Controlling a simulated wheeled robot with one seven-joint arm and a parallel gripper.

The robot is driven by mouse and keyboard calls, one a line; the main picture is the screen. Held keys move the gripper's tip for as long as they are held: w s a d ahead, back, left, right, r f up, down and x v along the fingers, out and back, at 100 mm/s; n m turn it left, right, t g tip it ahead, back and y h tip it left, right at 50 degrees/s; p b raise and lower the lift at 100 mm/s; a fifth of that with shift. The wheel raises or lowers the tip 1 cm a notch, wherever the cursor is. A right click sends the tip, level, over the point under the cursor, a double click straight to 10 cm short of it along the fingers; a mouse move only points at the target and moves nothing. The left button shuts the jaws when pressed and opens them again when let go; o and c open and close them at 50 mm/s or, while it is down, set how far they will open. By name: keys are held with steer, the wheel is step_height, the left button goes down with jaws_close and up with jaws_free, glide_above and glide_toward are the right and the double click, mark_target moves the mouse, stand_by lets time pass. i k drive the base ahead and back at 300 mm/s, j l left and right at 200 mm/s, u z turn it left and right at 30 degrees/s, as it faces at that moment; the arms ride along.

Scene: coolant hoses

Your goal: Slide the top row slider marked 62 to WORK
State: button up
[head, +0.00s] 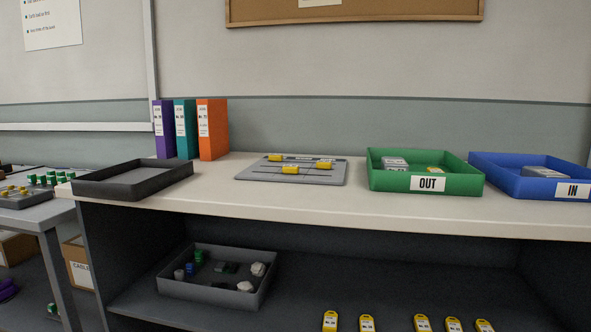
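A grey slider board (250,177) lies flat on the white worktop, left of the green tray. It carries several yellow sliders in dark grooves. One yellow slider (275,158) sits at the back left, a second yellow slider (324,164) sits toward the right, and a third yellow slider (290,170) sits nearer the front. Small labels show along the board's back edge, but the marks 62 and WORK are too small to read. I cannot tell which slider is 62. My gripper is not in view.
A green OUT tray (385,184) and a blue IN tray (510,184) stand to the right. A dark empty tray (90,189) and upright binders (212,130) stand to the left. A grey bin (215,298) and several yellow tags (367,323) are on the shelf below.

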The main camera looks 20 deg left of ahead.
mark_target(275, 158)
steer(key=j, duration=0.8)
steer(key=i+j+u, duration=0.1)
steer(key=j, duration=0.65)
